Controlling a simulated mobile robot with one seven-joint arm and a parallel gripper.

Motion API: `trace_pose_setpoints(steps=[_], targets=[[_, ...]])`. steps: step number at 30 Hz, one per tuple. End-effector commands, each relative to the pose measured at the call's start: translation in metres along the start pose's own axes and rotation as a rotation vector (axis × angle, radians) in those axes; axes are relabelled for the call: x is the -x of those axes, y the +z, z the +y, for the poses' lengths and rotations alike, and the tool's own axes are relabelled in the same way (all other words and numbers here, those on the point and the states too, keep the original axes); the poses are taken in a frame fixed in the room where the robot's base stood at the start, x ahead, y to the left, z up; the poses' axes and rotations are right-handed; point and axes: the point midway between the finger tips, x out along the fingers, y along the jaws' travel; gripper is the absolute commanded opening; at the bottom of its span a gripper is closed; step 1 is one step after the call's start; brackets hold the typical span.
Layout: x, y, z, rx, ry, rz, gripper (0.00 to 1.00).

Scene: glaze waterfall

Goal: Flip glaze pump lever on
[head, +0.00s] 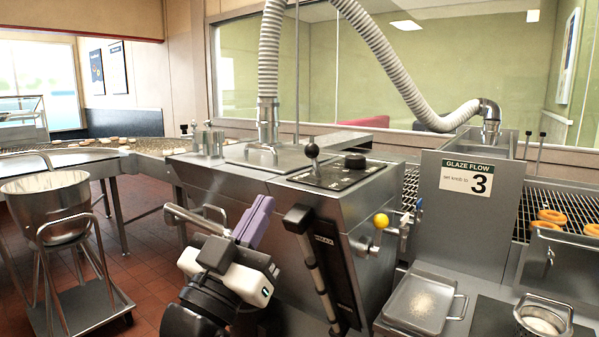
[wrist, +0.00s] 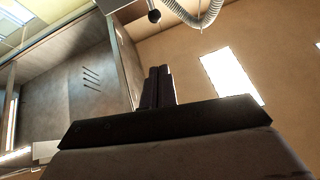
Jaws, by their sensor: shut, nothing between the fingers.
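A lever with a black ball on a metal stem (head: 312,151) stands on the black control plate (head: 335,176) on top of the steel glaze machine. It stands nearly upright; its label is too small to read. My gripper (head: 266,202) is in front of the machine, lower and to the left of this lever, apart from it. Its purple fingers point up and are closed together with nothing between them. In the wrist view the fingers (wrist: 159,72) point toward the top edge, where a dark ball on a stem (wrist: 154,15) shows beyond them.
A black knob (head: 355,160) is right of the lever. A sign (head: 468,177) reads GLAZE FLOW, 3. Ribbed hoses (head: 271,50) rise behind. A bowl cart (head: 65,215) stands left.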

Motion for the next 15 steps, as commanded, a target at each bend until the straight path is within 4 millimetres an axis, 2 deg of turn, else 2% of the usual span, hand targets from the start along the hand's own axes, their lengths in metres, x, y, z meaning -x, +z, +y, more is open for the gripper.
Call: trace_pose_setpoints(steps=[11, 15], targets=[[-0.002, 0.0, 0.001, 0.001, 0.003, -0.002, 0.0], [-0.013, -0.001, 0.001, 0.003, 0.004, -0.001, 0.0]])
